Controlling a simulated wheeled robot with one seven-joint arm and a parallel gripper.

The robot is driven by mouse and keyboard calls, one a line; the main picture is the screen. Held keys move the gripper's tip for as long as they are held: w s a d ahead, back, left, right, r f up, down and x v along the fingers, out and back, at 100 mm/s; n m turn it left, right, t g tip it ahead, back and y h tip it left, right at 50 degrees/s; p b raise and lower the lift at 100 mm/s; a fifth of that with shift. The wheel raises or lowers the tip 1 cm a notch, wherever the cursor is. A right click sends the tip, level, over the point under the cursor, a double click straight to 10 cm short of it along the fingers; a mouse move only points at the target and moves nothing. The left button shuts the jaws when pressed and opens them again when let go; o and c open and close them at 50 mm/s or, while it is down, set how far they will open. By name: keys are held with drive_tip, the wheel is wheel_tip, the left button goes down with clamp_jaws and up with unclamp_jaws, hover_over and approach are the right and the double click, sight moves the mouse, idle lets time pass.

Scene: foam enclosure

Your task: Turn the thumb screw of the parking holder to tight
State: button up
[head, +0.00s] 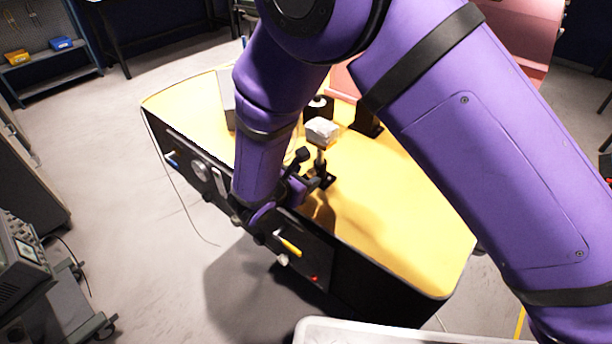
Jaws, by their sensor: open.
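My gripper (298,184) is at the front edge of the yellow-topped bench, at the end of my purple arm. It is open, and I see nothing held in it. Its dark fingers are small and partly merge with dark parts around them. Just to its right, a small post on a black base (327,180) stands on the bench top and carries a pale block (321,130). This may be the parking holder, but I cannot tell for sure. I cannot make out the thumb screw or how far it is turned.
The bench's black front panel has a round dial (201,171), a yellow handle (289,246), a pale knob (283,260) and a red light (315,279). The yellow bench top (400,215) is clear at the right. A dark stand (366,122) is behind.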

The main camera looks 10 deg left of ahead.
drive_tip(key=shift+w+d+f, duration=0.2)
drive_tip(key=shift+w+d, duration=0.1)
drive_tip(key=shift+w, duration=0.2)
drive_tip(key=c, duration=0.9)
drive_tip(key=shift+m+y, duration=0.3)
drive_tip(key=shift+m, duration=0.2)
drive_tip(key=o, duration=0.9)
drive_tip(key=shift+s, duration=0.1)
